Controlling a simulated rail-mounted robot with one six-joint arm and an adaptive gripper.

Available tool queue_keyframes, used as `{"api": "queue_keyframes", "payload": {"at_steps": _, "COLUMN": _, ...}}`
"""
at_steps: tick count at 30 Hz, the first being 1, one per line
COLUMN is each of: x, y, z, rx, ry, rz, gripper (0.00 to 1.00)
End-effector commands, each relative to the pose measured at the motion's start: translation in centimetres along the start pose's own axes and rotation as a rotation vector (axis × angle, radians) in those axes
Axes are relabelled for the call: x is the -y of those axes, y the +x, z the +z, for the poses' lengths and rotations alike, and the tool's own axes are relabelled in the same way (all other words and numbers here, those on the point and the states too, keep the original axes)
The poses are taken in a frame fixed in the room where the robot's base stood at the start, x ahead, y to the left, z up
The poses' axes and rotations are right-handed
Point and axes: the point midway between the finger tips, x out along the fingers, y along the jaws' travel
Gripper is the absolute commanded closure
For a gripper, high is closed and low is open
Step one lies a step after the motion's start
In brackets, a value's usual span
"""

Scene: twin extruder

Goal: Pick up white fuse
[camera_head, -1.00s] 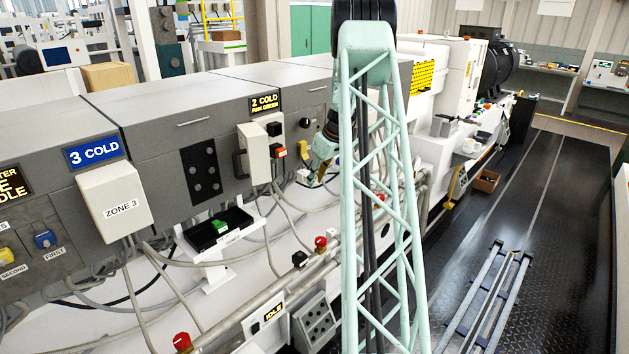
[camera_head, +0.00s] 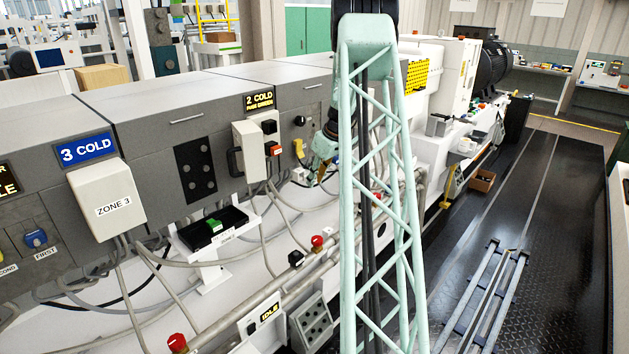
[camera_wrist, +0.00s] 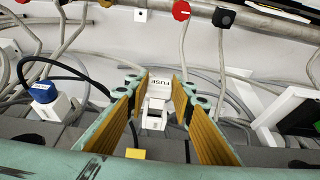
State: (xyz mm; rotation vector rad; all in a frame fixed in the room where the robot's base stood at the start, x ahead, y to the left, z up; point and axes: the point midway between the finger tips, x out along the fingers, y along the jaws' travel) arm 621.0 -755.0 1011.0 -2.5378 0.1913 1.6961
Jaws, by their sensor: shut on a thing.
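The white fuse (camera_wrist: 156,103), with FUSE lettered on its top, shows in the wrist view between the yellow-lined fingers of my gripper (camera_wrist: 158,86). My gripper is shut on it, one finger on each side. In the head view my gripper (camera_head: 319,172) is beside the machine's front, just left of my lattice column. The fuse is too small and covered to make out clearly there.
A black tray (camera_head: 238,216) with a green piece (camera_head: 214,225) stands on a white bracket. The ZONE 3 box (camera_head: 107,200), hanging cables and red knobs (camera_head: 317,241) line the machine.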

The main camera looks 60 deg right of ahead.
Motion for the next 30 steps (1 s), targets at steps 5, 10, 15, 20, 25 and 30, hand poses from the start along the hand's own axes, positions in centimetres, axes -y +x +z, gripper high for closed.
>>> {"api": "queue_keyframes", "payload": {"at_steps": 5, "x": 0.0, "y": 0.0, "z": 0.0, "rx": 0.0, "ry": 0.0, "rz": 0.0, "gripper": 0.9}}
{"api": "queue_keyframes", "payload": {"at_steps": 10, "x": 0.0, "y": 0.0, "z": 0.0, "rx": 0.0, "ry": 0.0, "rz": 0.0, "gripper": 0.9}}
{"api": "queue_keyframes", "payload": {"at_steps": 15, "x": 0.0, "y": -0.1, "z": 0.3, "rx": 0.0, "ry": 0.0, "rz": 0.0, "gripper": 0.9}}
{"api": "queue_keyframes", "payload": {"at_steps": 20, "x": 0.0, "y": -0.2, "z": 1.0, "rx": 0.0, "ry": 0.0, "rz": 0.001, "gripper": 0.9}}
{"api": "queue_keyframes", "payload": {"at_steps": 25, "x": 0.0, "y": -0.6, "z": 1.7, "rx": -0.001, "ry": 0.0, "rz": 0.001, "gripper": 0.9}}
{"api": "queue_keyframes", "payload": {"at_steps": 30, "x": 0.0, "y": -0.9, "z": 2.5, "rx": 0.0, "ry": 0.001, "rz": 0.0, "gripper": 0.9}}
